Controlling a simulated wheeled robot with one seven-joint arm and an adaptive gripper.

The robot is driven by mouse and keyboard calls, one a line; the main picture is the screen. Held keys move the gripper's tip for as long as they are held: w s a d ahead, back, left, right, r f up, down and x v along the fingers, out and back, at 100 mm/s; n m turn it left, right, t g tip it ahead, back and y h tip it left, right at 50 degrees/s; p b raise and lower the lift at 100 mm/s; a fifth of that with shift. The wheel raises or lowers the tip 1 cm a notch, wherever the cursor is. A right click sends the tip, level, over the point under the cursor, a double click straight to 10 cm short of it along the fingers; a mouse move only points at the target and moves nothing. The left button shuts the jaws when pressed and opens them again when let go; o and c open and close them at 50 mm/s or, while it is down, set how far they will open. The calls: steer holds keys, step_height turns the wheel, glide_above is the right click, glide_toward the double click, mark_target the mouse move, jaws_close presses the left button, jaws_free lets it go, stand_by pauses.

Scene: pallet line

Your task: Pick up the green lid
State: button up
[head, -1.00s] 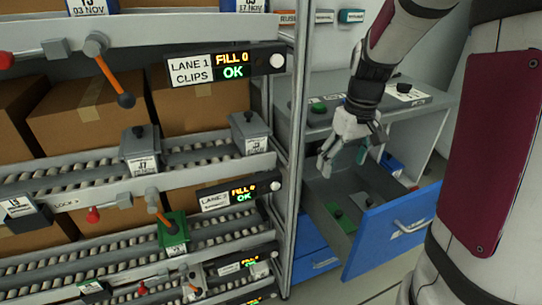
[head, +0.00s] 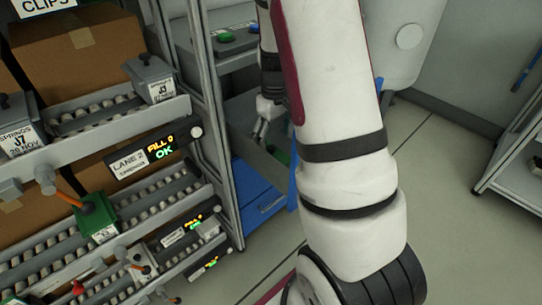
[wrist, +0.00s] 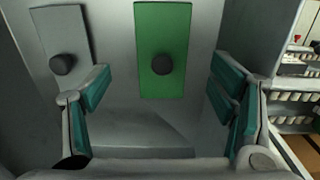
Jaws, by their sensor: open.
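In the wrist view a green lid (wrist: 178,30), a rectangular plate with a dark round knob, lies flat on the grey floor of an open drawer (wrist: 115,118). My gripper (wrist: 160,78) is open, with one teal-padded finger on each side of the lid's near half. Nothing is held, and I see gaps between the pads and the lid. In the head view my gripper (head: 262,128) reaches down into the drawer, and my arm hides most of the drawer.
A grey lid (wrist: 60,25) with a dark knob lies left of the green one, near the left finger. The drawer's blue front (head: 294,185) stands open beside the roller rack (head: 220,190). Open floor lies to the right.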

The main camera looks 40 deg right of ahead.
mark_target(273, 148)
step_height(273, 148, down, 5)
steer(key=shift+a+f+b, duration=0.1)
steer(key=shift+f+b, duration=0.05)
steer(key=shift+b, duration=1.05)
steer(key=c, duration=1)
